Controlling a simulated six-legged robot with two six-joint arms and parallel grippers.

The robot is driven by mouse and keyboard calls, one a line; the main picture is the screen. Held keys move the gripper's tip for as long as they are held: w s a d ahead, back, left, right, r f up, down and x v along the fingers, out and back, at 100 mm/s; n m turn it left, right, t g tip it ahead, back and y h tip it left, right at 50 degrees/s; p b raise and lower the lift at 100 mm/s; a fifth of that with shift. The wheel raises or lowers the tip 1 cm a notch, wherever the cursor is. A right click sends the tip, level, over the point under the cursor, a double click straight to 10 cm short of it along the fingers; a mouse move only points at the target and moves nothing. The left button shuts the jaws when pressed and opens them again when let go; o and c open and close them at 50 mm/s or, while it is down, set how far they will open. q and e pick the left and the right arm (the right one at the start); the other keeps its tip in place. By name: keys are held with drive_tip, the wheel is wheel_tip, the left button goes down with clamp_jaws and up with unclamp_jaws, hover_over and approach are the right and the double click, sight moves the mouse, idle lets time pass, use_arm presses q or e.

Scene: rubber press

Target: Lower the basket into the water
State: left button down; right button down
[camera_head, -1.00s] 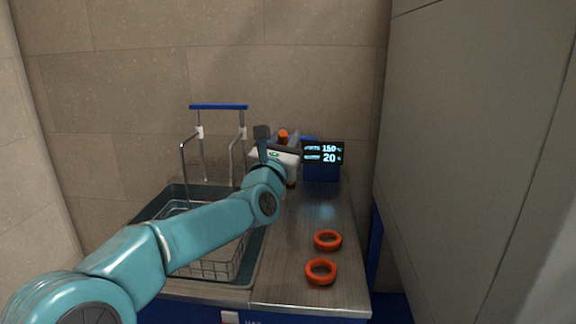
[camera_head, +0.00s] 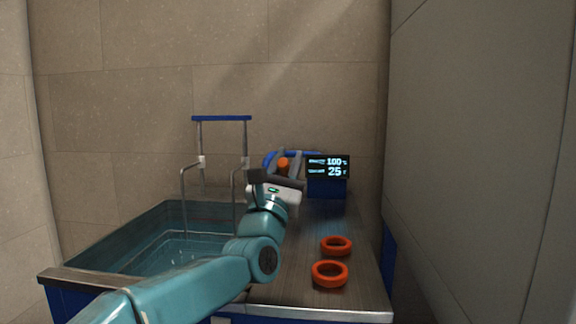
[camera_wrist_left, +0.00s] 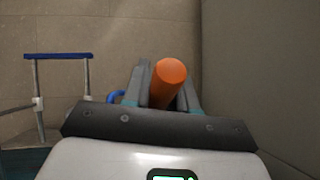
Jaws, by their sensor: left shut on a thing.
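My left gripper (camera_head: 284,176) reaches over the back of the counter. In the left wrist view, its fingers (camera_wrist_left: 166,90) are shut on an orange cylindrical knob (camera_wrist_left: 168,80), which also shows in the head view (camera_head: 284,164). What the knob joins is hidden. The sink (camera_head: 120,248) on the left holds clear bluish water. Faint light marks low in the water (camera_head: 178,248) may be the wire basket, but its outline is unclear and my arm covers part of the sink. A metal frame with a blue top bar (camera_head: 221,118) stands upright at the sink's back.
Two orange rings (camera_head: 336,244) (camera_head: 329,274) lie on the metal counter right of the sink. A lit display (camera_head: 328,167) stands at the back, reading 100 and 25. Tall grey panels (camera_head: 470,150) close off the right side. The counter between rings and display is clear.

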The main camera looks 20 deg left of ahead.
sight(283, 174)
drive_tip(key=shift+w, duration=0.1)
idle(0.3)
use_arm(q)
drive_tip(key=c, duration=1)
unclamp_jaws()
drive_tip(key=shift+f, duration=0.1)
drive_tip(key=v, duration=0.3)
drive_tip(key=s+p, duration=0.1)
drive_tip(key=s, duration=1.1)
drive_tip(key=shift+d, duration=0.35)
use_arm(e)
drive_tip(key=shift+s+a+r, duration=0.1)
drive_tip(key=shift+s+r, duration=0.5)
drive_tip(key=shift+r, duration=0.1)
use_arm(q)
drive_tip(key=shift+c, duration=0.3)
